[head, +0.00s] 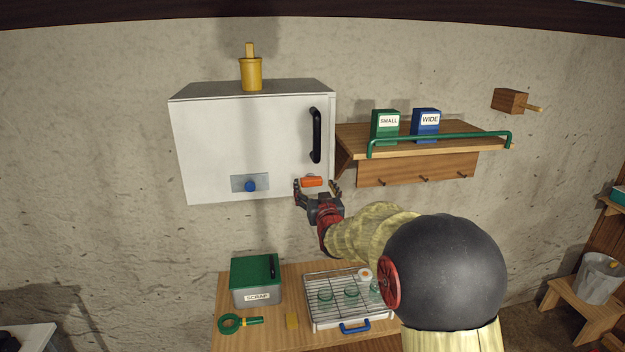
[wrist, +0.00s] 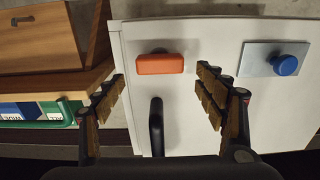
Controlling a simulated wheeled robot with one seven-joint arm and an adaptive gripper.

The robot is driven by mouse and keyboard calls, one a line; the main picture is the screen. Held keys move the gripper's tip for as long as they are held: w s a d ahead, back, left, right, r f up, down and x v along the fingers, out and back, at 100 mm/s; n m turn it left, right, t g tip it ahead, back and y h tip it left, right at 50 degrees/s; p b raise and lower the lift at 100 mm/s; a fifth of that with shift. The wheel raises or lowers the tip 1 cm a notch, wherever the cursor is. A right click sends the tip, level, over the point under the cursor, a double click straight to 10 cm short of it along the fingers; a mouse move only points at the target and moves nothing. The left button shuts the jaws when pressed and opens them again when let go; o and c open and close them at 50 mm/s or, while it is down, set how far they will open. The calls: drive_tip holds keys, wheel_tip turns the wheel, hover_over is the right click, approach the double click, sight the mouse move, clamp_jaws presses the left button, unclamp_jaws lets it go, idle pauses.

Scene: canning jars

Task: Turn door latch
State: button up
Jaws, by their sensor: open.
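A white cabinet (head: 250,140) hangs on the wall with its door closed. An orange latch (head: 311,181) lies level on the door's lower right, below a black vertical handle (head: 315,135). My gripper (head: 317,187) is at the latch, its fingers apart on either side of it. In the wrist view the orange latch (wrist: 160,64) sits ahead of and between the spread fingers (wrist: 160,85), with gaps on both sides, so it is not held. The black handle (wrist: 156,126) also shows between the fingers there.
A blue knob (head: 250,186) on a grey plate is left of the latch. A wooden shelf (head: 350,140) with a green rail (head: 440,139) is close on the right. Below, a table holds a scrap box (head: 257,283) and a wire rack (head: 330,285) with jars.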

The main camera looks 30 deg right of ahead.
sight(312, 181)
drive_tip(key=shift+p+x, duration=0.35)
drive_tip(key=shift+x, duration=1.55)
drive_tip(key=c, duration=0.3)
drive_tip(key=c, duration=0.8)
drive_tip(key=shift+c, duration=0.3)
